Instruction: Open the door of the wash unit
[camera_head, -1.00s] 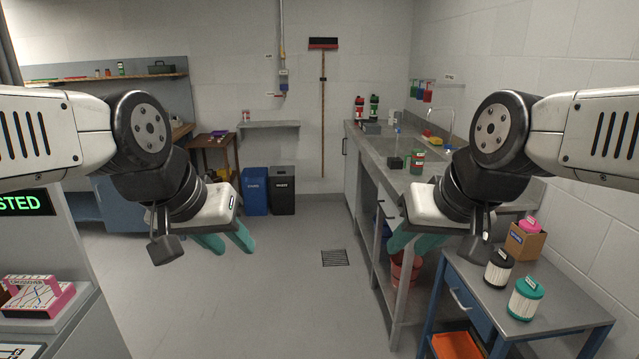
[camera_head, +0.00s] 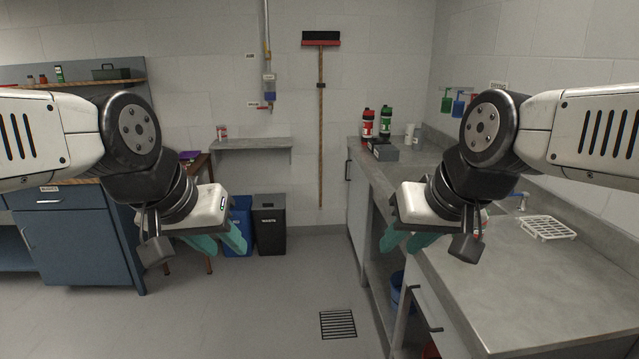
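A grey counter unit (camera_head: 530,290) runs along the right wall, and I take it for the wash unit. Its near front has a pale panel with a dark handle (camera_head: 428,308). A far pale door (camera_head: 358,205) with a dark upright handle (camera_head: 348,170) looks shut. My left gripper (camera_head: 219,241) has teal fingers set apart, empty, in the air left of the unit. My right gripper (camera_head: 404,240) is also open and empty, in front of the counter in this view and hiding part of it. Neither gripper appears to touch anything.
A white rack (camera_head: 547,229) lies on the counter, with red and green bottles (camera_head: 386,121) at its far end. Blue and black bins (camera_head: 269,226) stand by the back wall. A blue cabinet (camera_head: 75,235) is at left. The floor around the drain (camera_head: 338,324) is clear.

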